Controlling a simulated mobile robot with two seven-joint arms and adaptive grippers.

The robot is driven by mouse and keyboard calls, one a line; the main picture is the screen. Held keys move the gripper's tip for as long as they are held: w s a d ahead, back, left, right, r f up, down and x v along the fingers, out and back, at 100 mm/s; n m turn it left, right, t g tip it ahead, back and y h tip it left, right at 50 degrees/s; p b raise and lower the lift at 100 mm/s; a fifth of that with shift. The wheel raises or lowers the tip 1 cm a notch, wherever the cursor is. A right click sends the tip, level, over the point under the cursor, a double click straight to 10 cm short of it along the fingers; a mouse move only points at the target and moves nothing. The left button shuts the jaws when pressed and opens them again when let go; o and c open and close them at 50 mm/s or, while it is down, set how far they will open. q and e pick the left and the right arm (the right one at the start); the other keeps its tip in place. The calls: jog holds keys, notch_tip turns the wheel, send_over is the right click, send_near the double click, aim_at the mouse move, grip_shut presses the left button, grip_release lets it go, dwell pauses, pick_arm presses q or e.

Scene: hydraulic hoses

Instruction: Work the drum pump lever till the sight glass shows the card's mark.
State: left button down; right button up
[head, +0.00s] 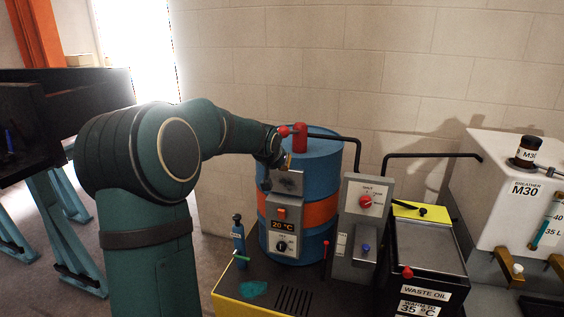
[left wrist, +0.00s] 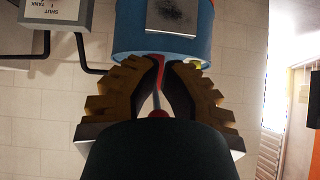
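The blue drum (head: 336,171) with an orange band stands right of centre in the head view. A red pump head (head: 300,137) sits on it, with a red-knobbed lever (head: 283,131) at its left. My left gripper (head: 286,163) is at the lever, in front of the drum. In the left wrist view, the fingers (left wrist: 161,66) are close together around the lever's thin rod, with the red knob (left wrist: 158,114) near the palm. Contact is hard to see. I cannot make out a sight glass mark or a card clearly. My right gripper is not in view.
A grey valve panel (head: 352,225) and a waste oil box (head: 428,262) stand right of the drum. A white M30 tank (head: 507,195) with a gauge tube (head: 546,227) is at far right. A dark pipe (head: 358,150) runs from the pump.

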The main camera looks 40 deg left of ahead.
pick_arm(q)
jog(key=s, duration=0.1)
jog(key=s+d+r, duration=0.1)
jog(key=s+d, duration=0.1)
jog(key=shift+s+r, duration=0.2)
jog(key=shift+s, duration=0.05)
jog(key=shift+r, duration=0.1)
dwell(1.6)
